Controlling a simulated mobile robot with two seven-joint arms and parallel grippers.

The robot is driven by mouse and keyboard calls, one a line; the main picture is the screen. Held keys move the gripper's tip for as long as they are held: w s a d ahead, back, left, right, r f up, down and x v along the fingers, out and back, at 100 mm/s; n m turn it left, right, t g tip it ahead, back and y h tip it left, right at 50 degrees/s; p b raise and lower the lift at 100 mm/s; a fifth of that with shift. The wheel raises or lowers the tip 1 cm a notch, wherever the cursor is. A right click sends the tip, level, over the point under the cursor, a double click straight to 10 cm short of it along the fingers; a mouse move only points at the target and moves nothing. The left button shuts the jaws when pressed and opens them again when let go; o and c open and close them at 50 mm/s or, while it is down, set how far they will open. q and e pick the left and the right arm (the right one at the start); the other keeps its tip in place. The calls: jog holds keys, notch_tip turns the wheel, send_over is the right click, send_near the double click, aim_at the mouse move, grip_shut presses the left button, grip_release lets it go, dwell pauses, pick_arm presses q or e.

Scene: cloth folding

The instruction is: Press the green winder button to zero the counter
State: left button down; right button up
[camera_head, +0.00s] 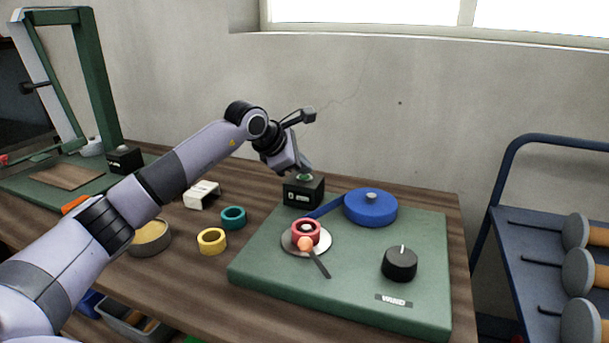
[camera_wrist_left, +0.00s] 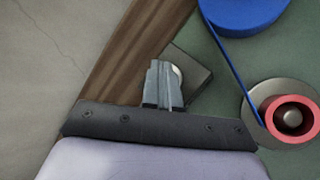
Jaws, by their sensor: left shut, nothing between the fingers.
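The black counter box (camera_head: 302,194) stands at the back left corner of the green winder board (camera_head: 285,280). The green button (camera_head: 304,178) is on its top; the small display on its front is too small to read. My left gripper (camera_head: 304,169) is shut and empty, fingertips pointing down at the button. I cannot tell whether they touch it. In the left wrist view the shut fingers (camera_wrist_left: 163,80) partly cover a pale round disc (camera_wrist_left: 177,75) on the box (camera_wrist_left: 198,78). My right gripper is not in view.
A blue spool (camera_head: 371,208) with a blue strip leading to a red ring (camera_head: 305,229), an orange-ended lever (camera_head: 314,258) and a black knob (camera_head: 400,264) are on the board. Teal (camera_head: 233,217) and yellow (camera_head: 212,241) rings lie left. A blue cart (camera_head: 550,240) stands right.

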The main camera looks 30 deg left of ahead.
aim_at(302, 177)
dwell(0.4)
pick_arm(q)
jog(key=shift+r+p, duration=0.8)
notch_tip(302, 177, up, 5)
jog(key=p, duration=0.4)
dwell(0.7)
